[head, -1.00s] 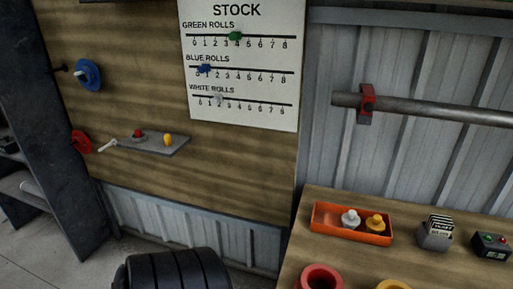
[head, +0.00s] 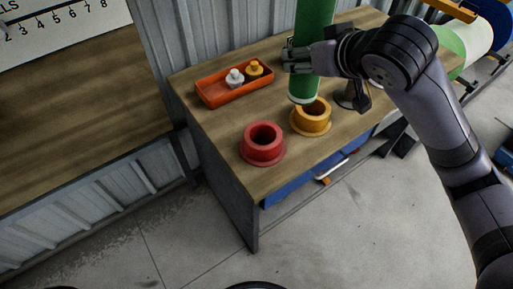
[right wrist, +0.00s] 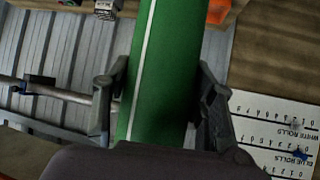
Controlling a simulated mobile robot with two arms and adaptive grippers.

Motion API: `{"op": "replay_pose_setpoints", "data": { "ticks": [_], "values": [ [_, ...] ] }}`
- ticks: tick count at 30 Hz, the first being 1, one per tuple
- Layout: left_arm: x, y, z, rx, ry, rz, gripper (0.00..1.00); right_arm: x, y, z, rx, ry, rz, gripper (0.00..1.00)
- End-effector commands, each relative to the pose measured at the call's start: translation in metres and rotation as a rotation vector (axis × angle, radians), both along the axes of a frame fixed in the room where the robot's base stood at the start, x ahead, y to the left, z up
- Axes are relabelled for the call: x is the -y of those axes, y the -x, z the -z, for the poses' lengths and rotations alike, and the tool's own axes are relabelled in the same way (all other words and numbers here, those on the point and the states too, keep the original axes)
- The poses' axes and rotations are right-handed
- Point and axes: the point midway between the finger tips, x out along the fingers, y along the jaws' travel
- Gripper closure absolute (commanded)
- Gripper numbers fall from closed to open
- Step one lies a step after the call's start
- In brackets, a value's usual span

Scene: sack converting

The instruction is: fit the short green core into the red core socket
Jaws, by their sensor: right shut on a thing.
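The short green core (head: 314,22) is held upright in my right gripper (head: 298,58), above the workbench. The core's lower end is behind and slightly left of the yellow socket's opening in the picture; whether it touches anything is unclear. The red core socket (head: 263,154) stands open and empty at the bench's front left corner, left of and nearer than the core. In the right wrist view the green core (right wrist: 165,60) runs between the two fingers of the right gripper (right wrist: 158,105), which are shut on it. My left gripper is not in view.
A yellow socket (head: 312,121) stands right of the red one. An orange tray (head: 215,99) with a white and a yellow piece lies at the back left of the workbench (head: 205,118). Bench surface around the red socket is clear.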

Motion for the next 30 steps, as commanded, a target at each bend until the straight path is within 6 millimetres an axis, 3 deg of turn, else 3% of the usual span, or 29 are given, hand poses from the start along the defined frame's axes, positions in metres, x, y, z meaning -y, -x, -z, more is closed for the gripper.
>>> {"op": "replay_pose_setpoints", "data": {
  "ticks": [3, 6, 13, 30],
  "values": [
    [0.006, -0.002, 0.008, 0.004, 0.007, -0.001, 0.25, -0.039, -0.002, -0.002, 0.006, -0.005, -0.136, 0.89],
    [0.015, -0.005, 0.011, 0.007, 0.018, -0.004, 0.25, -0.062, -0.001, -0.004, 0.005, -0.008, -0.219, 0.89],
    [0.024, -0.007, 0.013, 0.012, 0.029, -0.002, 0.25, -0.085, 0.001, 0.002, 0.001, -0.014, -0.303, 0.89],
    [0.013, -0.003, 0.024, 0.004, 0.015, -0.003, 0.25, -0.085, 0.002, 0.136, 0.0, -0.014, -0.305, 0.89]
  ]
}}
